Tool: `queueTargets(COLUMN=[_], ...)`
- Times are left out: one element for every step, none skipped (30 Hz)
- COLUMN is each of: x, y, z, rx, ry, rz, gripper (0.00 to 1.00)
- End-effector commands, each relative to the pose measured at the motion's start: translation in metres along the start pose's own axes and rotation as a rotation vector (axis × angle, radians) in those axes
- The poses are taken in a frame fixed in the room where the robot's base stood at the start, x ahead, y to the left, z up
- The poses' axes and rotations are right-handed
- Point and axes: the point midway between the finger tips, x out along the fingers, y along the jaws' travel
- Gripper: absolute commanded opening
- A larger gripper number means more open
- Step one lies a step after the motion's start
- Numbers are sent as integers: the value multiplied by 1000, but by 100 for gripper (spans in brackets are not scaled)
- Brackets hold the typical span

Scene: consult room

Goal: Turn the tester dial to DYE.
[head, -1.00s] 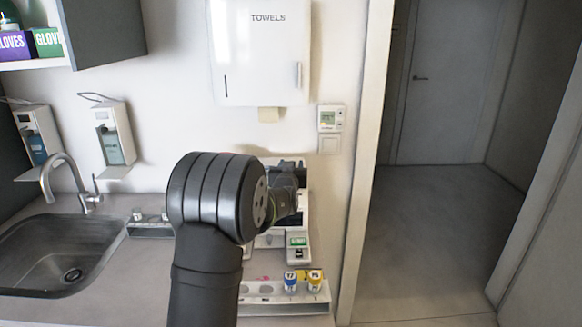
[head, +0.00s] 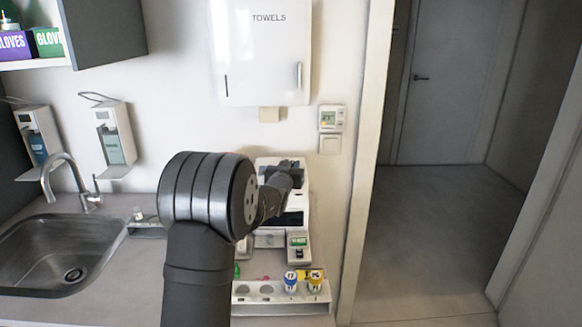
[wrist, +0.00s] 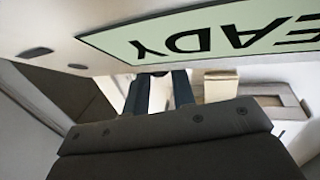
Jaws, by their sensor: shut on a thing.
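The white tester (head: 302,203) stands on the counter against the wall, below the towel dispenser. My gripper (head: 297,168) is at its upper back part, and my arm covers much of its left side. In the wrist view a pale green panel (wrist: 200,38) on the tester reads READY, upside down. Below that panel the two dark fingers of my gripper (wrist: 162,92) are closed on a small pale piece, which appears to be the tester dial (wrist: 160,92). The dial's markings and pointer are hidden, so its setting cannot be read.
A white rack (head: 262,299) at the counter's front holds a blue-capped vial (head: 290,281) and a yellow-capped vial (head: 314,281). A small green-labelled unit (head: 299,243) sits before the tester. The sink (head: 62,250) is at left. The towel dispenser (head: 262,60) hangs above.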

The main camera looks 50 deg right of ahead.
Motion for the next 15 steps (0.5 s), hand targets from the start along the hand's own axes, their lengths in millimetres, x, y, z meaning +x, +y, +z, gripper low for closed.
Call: queueTargets(x=[0,0,0,0,0,0,0,0,0,0,0,0,0,0,0], y=[0,0,0,0,0,0,0,0,0,0,0,0,0,0,0], z=[-2,-2,-2,-2,-2,-2,-2,-2,-2,-2,-2,-2,-2,-2,-2], rx=[1,2,1,1,1,1,1,1,1,1,1,1,1,1,1], ry=[4,3,3,3,3,3,3,3,3,3,3,3,3,2,2], rz=[4,6,7,7,7,7,7,7,7,6,6,6,6,6,6], gripper=[1,1,1,1,1,1,1,1,1,1,25,33,39,45,45])
